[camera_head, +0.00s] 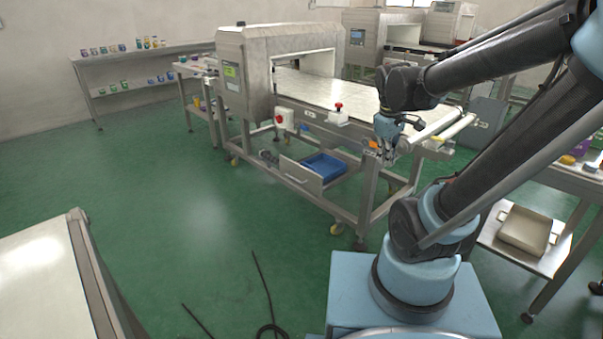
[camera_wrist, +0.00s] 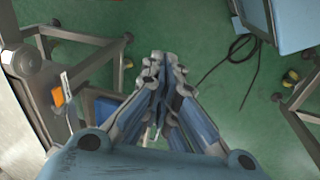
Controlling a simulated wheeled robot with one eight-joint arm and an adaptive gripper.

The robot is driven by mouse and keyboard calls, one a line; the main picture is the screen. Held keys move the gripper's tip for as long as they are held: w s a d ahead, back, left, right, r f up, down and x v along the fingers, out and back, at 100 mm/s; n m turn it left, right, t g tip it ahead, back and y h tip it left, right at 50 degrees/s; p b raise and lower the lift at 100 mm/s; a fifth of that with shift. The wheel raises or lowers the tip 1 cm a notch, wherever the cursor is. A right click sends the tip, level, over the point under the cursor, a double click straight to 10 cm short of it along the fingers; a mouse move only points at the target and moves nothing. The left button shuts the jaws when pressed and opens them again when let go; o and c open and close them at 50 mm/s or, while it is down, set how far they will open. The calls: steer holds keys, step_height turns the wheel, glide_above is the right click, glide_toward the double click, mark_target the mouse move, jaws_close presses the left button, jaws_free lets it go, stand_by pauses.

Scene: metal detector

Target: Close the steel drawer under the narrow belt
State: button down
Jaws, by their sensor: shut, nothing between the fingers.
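The steel drawer (camera_head: 299,179) stands pulled out under the belt (camera_head: 330,91) of the metal detector, its front panel with a handle facing the open floor. A blue bin (camera_head: 324,165) sits inside it. My gripper (camera_head: 386,156) hangs at the near right end of the belt frame, above and to the right of the drawer and apart from it. Its fingers are together and empty. In the wrist view my gripper (camera_wrist: 161,62) points down toward the floor. Part of a blue thing, perhaps the bin, shows left of the fingers there; the drawer front is hidden.
The belt frame's leg (camera_head: 368,196) stands between my gripper and the drawer. A red button (camera_head: 338,106) sits on the belt's near side. Black cable (camera_head: 262,290) lies on the floor. The green floor in front of the drawer is clear. A table (camera_head: 40,270) stands at lower left.

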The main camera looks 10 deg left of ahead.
mark_target(301, 170)
steer(key=w+a+f+n+h, duration=0.1)
steer(key=w+a+f+n, duration=0.1)
steer(key=w+a+n, duration=1.15)
steer(key=w+a+f+n+t, duration=0.1)
steer(key=a+f+n, duration=0.3)
steer(key=a, duration=0.6)
steer(key=w+a+f+n, duration=0.1)
steer(key=a+f, duration=0.5)
steer(key=a, duration=0.5)
steer(key=shift+h, duration=0.4)
steer(key=shift+w+d+f, duration=0.85)
steer(key=shift+w+f, duration=0.2)
steer(key=shift+f, duration=0.45)
steer(key=shift+w+d+f, duration=0.85)
steer(key=shift+w+f, duration=0.2)
steer(key=shift+f, duration=0.4)
steer(key=shift+w+d+f, duration=0.85)
steer(key=shift+w+f, duration=0.2)
steer(key=shift+f, duration=0.45)
